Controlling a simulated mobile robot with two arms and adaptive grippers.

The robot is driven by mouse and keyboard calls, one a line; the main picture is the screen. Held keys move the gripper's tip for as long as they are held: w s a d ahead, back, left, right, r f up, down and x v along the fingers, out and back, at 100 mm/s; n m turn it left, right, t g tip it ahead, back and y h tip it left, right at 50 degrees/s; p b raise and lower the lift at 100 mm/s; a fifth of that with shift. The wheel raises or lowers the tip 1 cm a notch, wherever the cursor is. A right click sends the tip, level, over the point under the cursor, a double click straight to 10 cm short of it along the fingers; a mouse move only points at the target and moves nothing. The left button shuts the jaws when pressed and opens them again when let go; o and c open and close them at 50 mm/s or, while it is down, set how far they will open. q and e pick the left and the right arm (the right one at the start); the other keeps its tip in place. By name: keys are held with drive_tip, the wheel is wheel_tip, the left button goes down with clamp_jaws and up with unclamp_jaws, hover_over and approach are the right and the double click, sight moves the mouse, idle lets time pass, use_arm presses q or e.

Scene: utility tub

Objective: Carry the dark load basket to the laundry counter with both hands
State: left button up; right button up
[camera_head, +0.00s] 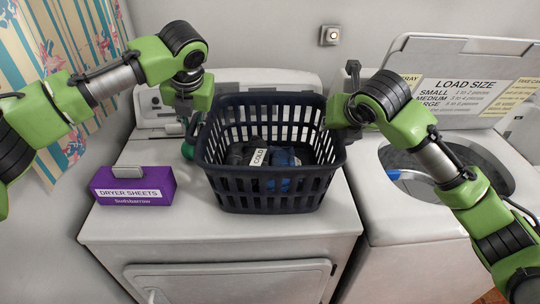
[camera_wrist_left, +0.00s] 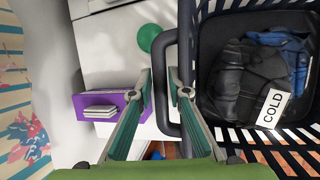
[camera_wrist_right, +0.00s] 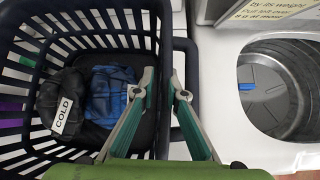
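The dark load basket (camera_head: 268,192) stands upright on the white dryer top. It holds dark and blue clothes (camera_head: 283,160) and a white COLD label (camera_head: 258,157). My left gripper (camera_wrist_left: 160,80) is at the basket's left side in the left wrist view. Its fingertips are apart, with the basket's side handle (camera_wrist_left: 164,118) between them in the picture. My right gripper (camera_wrist_right: 161,78) is at the opposite side. Its fingertips are apart over the basket rim, and the side handle (camera_wrist_right: 192,110) shows just right of them. I cannot tell whether either touches the basket. No laundry counter is recognizable.
A purple dryer sheets box (camera_head: 133,187) stands left of the basket, with a green ball (camera_head: 188,150) behind it. To the right is an open washer (camera_head: 405,222) with its lid (camera_head: 455,75) raised. The dryer's front top strip (camera_head: 220,226) is clear.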

use_arm(q)
clamp_jaws()
use_arm(e)
clamp_jaws()
